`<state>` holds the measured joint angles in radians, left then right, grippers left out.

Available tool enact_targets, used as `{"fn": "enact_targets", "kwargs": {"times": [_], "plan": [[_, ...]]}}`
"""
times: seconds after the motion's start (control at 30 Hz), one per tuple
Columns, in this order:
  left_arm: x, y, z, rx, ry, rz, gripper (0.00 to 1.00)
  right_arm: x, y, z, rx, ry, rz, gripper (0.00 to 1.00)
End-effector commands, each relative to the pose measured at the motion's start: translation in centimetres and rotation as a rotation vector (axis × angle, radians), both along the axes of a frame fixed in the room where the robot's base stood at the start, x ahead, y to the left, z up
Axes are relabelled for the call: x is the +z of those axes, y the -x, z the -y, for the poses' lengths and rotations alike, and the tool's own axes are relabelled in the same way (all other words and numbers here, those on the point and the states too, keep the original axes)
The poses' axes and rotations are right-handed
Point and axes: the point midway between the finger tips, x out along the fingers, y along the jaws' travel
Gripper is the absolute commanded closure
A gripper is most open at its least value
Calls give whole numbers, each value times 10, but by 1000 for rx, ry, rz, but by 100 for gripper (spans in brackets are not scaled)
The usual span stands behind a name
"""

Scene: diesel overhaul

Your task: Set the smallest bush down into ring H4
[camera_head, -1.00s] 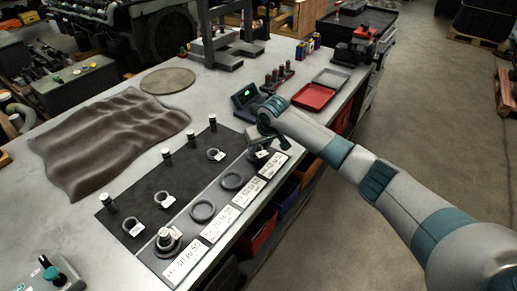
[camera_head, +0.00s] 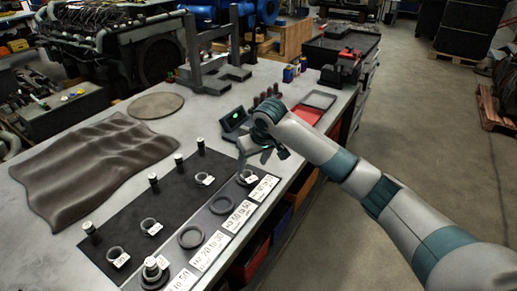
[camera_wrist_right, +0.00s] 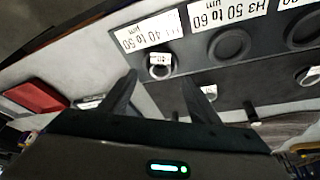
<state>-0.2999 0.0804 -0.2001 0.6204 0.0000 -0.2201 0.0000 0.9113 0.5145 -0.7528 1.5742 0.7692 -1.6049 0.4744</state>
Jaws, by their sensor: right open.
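A small dark bush with a white tag (camera_head: 250,181) sits at ring H4 (camera_head: 241,182), the farthest ring of the row. In the right wrist view the tagged bush (camera_wrist_right: 160,70) lies within the ring beside the label "H4 40 to 50 µm" (camera_wrist_right: 149,29). Whether it is fully seated I cannot tell. My right gripper (camera_head: 262,156) is open and empty, above and just beyond H4. In the right wrist view its fingertips (camera_wrist_right: 160,78) stand apart, one on each side of the bush in the picture. My left gripper is not in view.
Other tagged bushes (camera_head: 148,224) and several upright pins (camera_head: 154,182) stand on the dark mat (camera_head: 172,205).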

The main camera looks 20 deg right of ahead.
Motion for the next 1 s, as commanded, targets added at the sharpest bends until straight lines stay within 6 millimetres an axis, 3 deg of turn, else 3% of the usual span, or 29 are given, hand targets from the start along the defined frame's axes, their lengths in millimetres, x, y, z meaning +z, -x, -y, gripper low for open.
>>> {"fn": "enact_targets", "kwargs": {"times": [0.3,0.5,1.0], "plan": [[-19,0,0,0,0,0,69,60,22,4,1,-1,12,43],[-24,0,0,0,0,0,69,85,32,6,0,-2,13,43],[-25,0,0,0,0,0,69,94,36,7,0,-1,12,43]]}}
